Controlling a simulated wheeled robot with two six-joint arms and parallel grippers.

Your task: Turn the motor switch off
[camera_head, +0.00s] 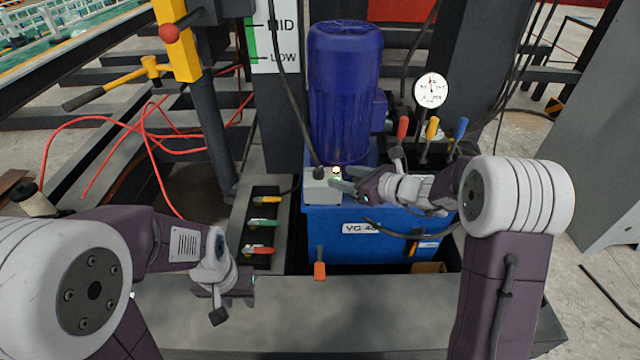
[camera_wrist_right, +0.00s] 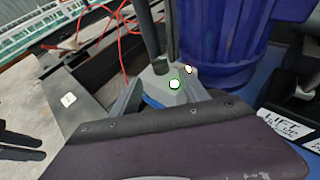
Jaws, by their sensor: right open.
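A small grey switch box (camera_head: 322,187) sits at the left front corner of the blue pump unit, beside the blue motor (camera_head: 345,90). A light glows on its top.
Coloured levers (camera_head: 432,128) and a pressure gauge (camera_head: 431,90) stand on the right of the pump unit. A dark cable runs down to the switch box. A tray of coloured handles (camera_head: 262,226) lies left. A grey beam (camera_head: 370,305) crosses the front.

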